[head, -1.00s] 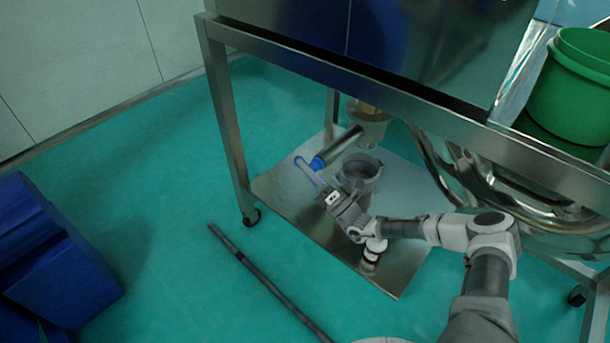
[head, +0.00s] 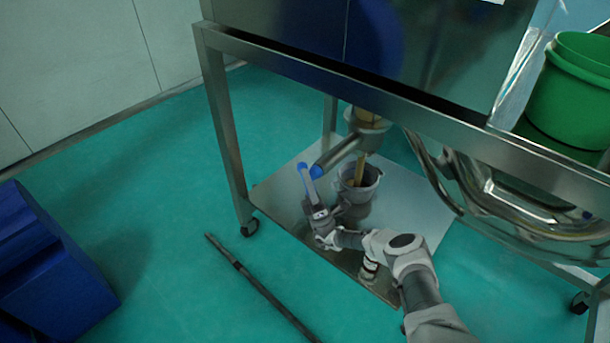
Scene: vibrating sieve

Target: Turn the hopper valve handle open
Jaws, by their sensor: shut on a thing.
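The hopper valve handle (head: 337,153) is a grey metal bar under the hopper outlet (head: 366,120), slanting down and left to a blue end. My gripper (head: 310,171) is at that blue end, with its blue-tipped fingers shut on the handle. Part of the grip is too small to see clearly. A tan stream (head: 361,168) falls from below the valve into a grey pot (head: 373,187) on the metal lower shelf (head: 280,193).
A white container (head: 370,268) stands on the shelf near my arm. The steel frame (head: 221,120) surrounds the valve. A curved shiny vessel (head: 500,200) is at the right, and a green bucket (head: 572,95) stands above. A dark rod (head: 262,288) lies on the green floor.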

